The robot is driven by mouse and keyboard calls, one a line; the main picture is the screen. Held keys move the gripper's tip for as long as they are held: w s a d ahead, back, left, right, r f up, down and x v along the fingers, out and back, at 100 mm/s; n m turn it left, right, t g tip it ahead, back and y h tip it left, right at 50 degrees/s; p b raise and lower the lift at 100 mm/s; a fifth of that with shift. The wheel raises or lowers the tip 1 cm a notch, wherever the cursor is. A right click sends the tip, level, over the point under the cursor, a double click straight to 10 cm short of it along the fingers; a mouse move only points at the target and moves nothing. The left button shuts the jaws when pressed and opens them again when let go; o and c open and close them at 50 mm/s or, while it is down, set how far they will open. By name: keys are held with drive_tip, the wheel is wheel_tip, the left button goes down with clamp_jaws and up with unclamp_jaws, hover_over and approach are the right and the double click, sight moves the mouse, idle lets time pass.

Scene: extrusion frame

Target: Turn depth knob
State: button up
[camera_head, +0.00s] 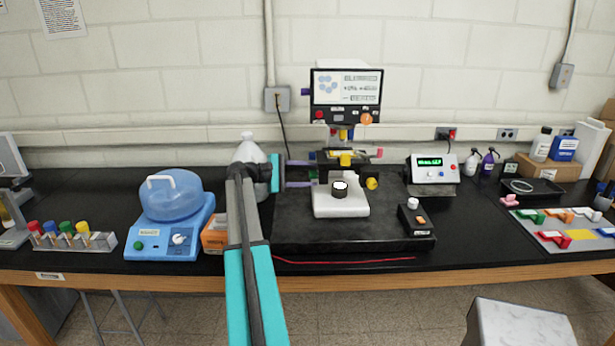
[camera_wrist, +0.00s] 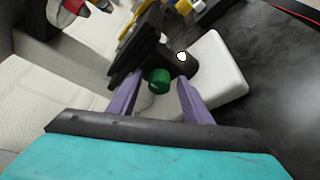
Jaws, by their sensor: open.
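My gripper (camera_head: 312,173) reaches in from the left of the microscope-like instrument (camera_head: 345,90), its two purple fingers apart and pointing right. In the wrist view, a round green knob (camera_wrist: 159,81) sits between the open fingertips (camera_wrist: 160,78), with a gap visible on either side. I cannot read a label that marks it as the depth knob. A yellow knob (camera_head: 372,184) sticks out on the instrument's right side. A white block (camera_head: 341,205) with a dark round top piece (camera_head: 339,189) stands in front.
The instrument stands on a black slab (camera_head: 300,238). A small dark control box (camera_head: 414,218) sits at its right. A white bottle (camera_head: 248,150) stands behind my arm, and a blue device (camera_head: 170,232) is at left. A red cable (camera_head: 350,261) lies along the front.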

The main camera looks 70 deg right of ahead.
drive_tip(key=c, duration=1.1)
drive_tip(key=shift+o, duration=0.2)
drive_tip(key=shift+a+f, duration=0.15)
drive_tip(key=shift+a, duration=0.05)
drive_tip(key=shift+d+b, duration=0.1)
drive_tip(key=shift+b, duration=0.4)
drive_tip(key=shift+f+m+b, duration=0.15)
drive_tip(key=shift+m+b, duration=0.15)
drive_tip(key=shift+b, duration=0.25)
